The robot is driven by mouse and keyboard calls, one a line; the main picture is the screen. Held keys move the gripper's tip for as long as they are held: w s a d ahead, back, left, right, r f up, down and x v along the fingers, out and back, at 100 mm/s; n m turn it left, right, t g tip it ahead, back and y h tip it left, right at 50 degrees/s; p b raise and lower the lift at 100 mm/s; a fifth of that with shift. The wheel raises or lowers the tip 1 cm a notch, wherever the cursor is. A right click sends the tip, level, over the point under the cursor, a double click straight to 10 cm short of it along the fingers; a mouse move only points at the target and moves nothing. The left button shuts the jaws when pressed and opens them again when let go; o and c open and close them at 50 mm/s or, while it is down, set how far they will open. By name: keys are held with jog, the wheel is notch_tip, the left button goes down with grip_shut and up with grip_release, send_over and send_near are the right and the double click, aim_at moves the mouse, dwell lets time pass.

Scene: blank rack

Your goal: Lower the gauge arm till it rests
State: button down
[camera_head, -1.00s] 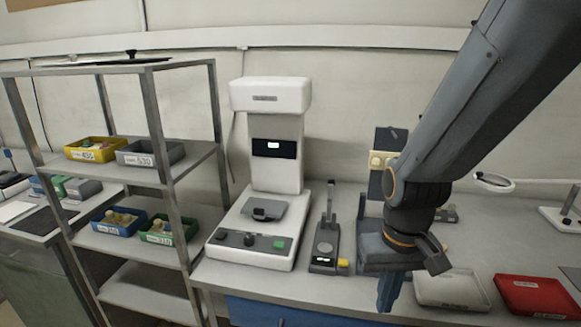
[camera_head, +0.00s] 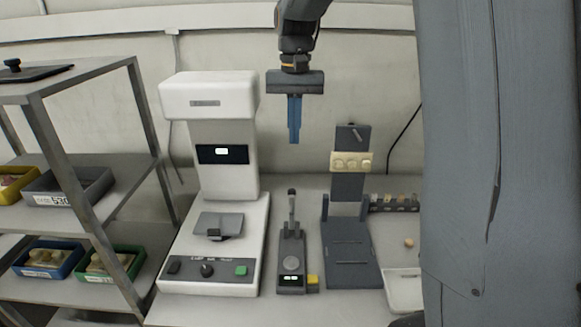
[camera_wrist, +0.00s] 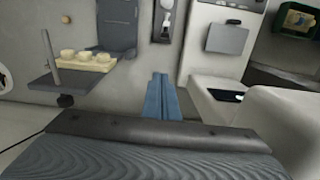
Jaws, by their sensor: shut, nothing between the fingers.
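My gripper (camera_head: 294,138) hangs in the air above and behind the gauge, pointing down. Its blue fingers are closed together and empty, clear of the gauge arm. In the wrist view the fingers (camera_wrist: 162,82) are together, and part of the gauge (camera_wrist: 165,22) shows beyond them at the top edge.
A tall white machine (camera_head: 225,165) stands close left of the gauge. A dark stand (camera_head: 350,262) with a cream block (camera_head: 351,162) stands close right. A shelf rack with bins (camera_head: 45,262) is at far left. A white tray (camera_head: 403,290) lies at the right.

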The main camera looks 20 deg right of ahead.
jog(key=s+a+f+p, duration=0.1)
jog(key=s+f+p, duration=0.3)
jog(key=f, duration=0.6)
jog(key=shift+s+a+f, duration=0.15)
jog(key=shift+a+f, duration=0.05)
jog(key=shift+a, duration=0.1)
